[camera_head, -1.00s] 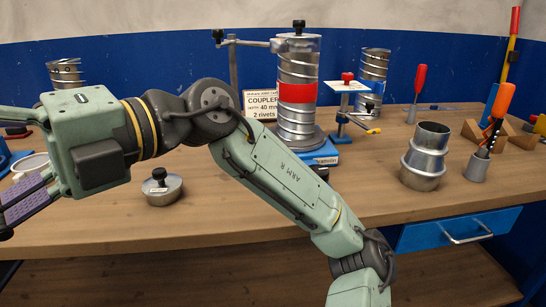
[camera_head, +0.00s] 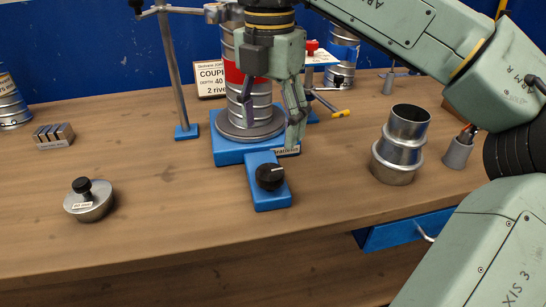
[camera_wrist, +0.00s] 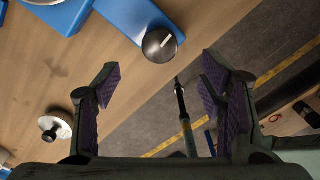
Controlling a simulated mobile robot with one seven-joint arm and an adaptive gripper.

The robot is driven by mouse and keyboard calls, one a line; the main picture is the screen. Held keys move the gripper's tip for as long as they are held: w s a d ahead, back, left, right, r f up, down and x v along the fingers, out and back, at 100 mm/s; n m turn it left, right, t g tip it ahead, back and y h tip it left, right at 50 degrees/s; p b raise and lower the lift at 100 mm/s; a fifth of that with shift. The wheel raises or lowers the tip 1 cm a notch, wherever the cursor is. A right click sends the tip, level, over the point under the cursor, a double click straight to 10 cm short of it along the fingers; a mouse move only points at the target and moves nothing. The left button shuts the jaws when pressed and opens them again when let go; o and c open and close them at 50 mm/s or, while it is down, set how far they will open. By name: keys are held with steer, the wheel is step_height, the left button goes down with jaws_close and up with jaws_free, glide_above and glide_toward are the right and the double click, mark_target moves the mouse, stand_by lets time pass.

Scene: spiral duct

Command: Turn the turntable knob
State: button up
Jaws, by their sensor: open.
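The black turntable knob (camera_head: 270,177) with a white pointer line sits on a blue arm of the turntable base (camera_head: 228,152), near the table's front. It also shows in the wrist view (camera_wrist: 160,44), at the top between and beyond my fingertips. My gripper (camera_head: 268,126) is open and empty, pointing down, above and behind the knob in the head view. In the wrist view my gripper's (camera_wrist: 158,78) two purple-padded fingers stand wide apart, not touching the knob. The spiral duct (camera_head: 262,97) with a red band stands on the turntable's round plate, partly hidden by my gripper.
A metal weight with a black knob (camera_head: 88,200) lies left on the table. A stepped metal coupler (camera_head: 397,150) stands to the right. A clamp stand (camera_head: 175,75) rises behind left. The table front beside the knob is clear.

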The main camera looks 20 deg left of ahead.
mark_target(270, 171)
step_height(270, 171, down, 9)
steer(key=shift+s+f+p, duration=0.15)
steer(key=shift+p, duration=0.45)
steer(key=c, duration=1.2)
steer(key=shift+o, duration=0.2)
steer(key=shift+n, duration=0.3)
